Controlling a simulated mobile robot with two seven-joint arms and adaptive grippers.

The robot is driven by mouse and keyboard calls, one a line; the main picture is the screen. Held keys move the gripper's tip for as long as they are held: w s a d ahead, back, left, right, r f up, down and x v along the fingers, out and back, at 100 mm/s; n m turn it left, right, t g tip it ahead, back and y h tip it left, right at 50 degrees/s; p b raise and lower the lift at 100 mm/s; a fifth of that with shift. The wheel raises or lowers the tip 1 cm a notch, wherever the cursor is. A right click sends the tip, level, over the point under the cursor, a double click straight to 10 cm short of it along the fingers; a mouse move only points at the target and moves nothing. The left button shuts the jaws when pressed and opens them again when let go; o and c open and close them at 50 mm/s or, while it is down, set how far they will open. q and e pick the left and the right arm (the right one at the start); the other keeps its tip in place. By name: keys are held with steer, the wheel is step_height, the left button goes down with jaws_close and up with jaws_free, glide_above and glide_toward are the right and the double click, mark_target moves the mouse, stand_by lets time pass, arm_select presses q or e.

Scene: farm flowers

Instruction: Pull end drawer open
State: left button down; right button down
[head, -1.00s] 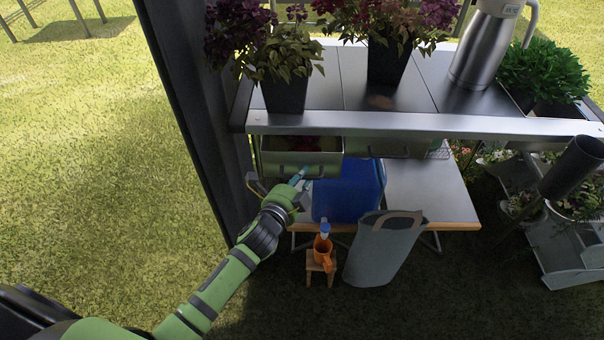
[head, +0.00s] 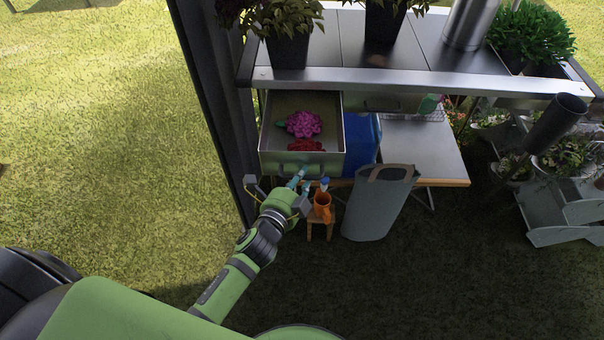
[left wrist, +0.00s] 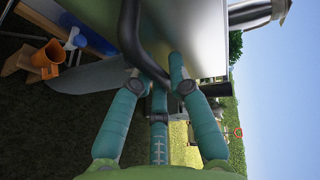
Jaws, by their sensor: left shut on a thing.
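The end drawer (head: 270,155) is under the left end of the metal-topped table in the head view. It is pulled out, and pink and red flowers (head: 304,124) lie inside it. My left gripper (head: 299,180) is at the drawer's front. In the left wrist view, its teal fingers (left wrist: 160,90) are shut around the dark curved drawer handle (left wrist: 140,48). The drawer's metal front (left wrist: 190,40) fills the upper middle of that view. My right gripper is not in view.
A second drawer (head: 385,104) to the right is shut. Below stand an orange watering can (head: 322,207) on a small stool, a blue container (head: 362,140) and a grey bag (head: 377,205). A dark post (head: 215,100) is left of the drawer. Grass is open at left.

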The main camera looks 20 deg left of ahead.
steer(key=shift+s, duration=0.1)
arm_select(q)
steer(key=c, duration=1.4)
jaws_free()
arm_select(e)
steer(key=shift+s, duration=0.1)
arm_select(q)
steer(key=v, duration=1.2)
steer(key=shift+f, duration=0.1)
